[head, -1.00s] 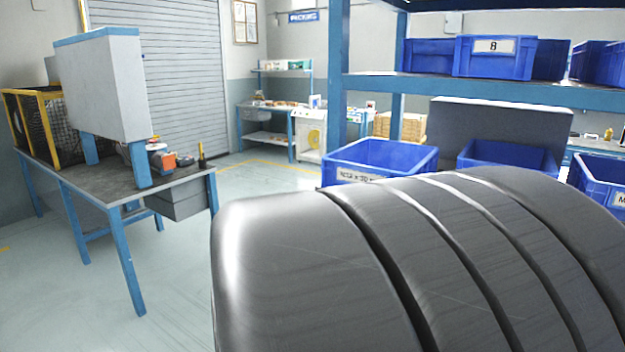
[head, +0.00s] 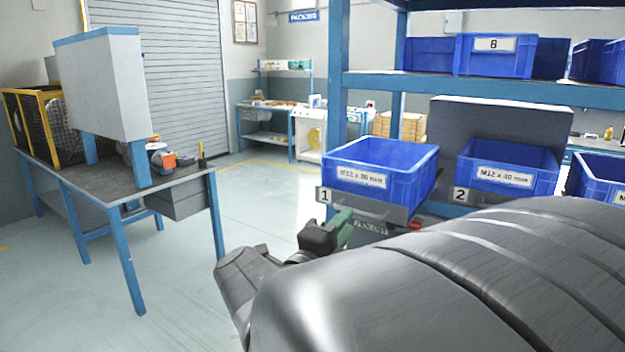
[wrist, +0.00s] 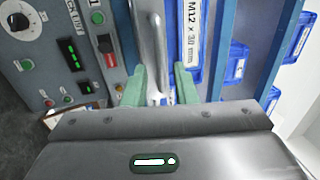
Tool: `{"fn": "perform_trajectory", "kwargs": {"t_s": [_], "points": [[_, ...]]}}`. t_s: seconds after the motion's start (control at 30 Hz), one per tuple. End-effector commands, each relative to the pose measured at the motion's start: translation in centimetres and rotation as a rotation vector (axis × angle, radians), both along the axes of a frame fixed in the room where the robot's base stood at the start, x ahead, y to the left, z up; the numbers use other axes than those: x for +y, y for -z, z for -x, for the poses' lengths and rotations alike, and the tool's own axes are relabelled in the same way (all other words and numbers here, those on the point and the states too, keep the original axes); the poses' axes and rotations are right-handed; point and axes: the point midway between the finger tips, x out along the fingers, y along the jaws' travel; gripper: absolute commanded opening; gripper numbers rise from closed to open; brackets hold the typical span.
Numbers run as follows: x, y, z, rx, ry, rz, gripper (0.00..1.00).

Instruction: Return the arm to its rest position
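My gripper (head: 341,226) is at the lower front of the shelf, just below the front of the blue bin marked M12 x 30 mm (head: 361,178). In the wrist view my gripper (wrist: 161,84) has its two green fingers spread apart. A grey metal handle-like bar (wrist: 150,40) shows between and beyond them; I cannot tell how close it is. The same bin's label (wrist: 191,35) shows just right of the bar. My arm fills the lower right of the head view and hides what is behind it.
A control panel with a dial (wrist: 17,22), a green display (wrist: 73,58) and buttons is left in the wrist view. More blue bins (head: 507,166) stand on the shelf to the right. A workbench (head: 105,185) stands at left, with open floor (head: 190,290) between.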

Motion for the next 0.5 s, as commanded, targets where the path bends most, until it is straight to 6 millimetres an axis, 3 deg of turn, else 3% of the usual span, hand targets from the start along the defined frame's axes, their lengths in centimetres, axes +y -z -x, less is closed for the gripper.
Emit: {"fn": "perform_trajectory", "kwargs": {"t_s": [0.5], "points": [[2.9,1.1,4.1,0.000,-0.005,0.000,0.26]]}}
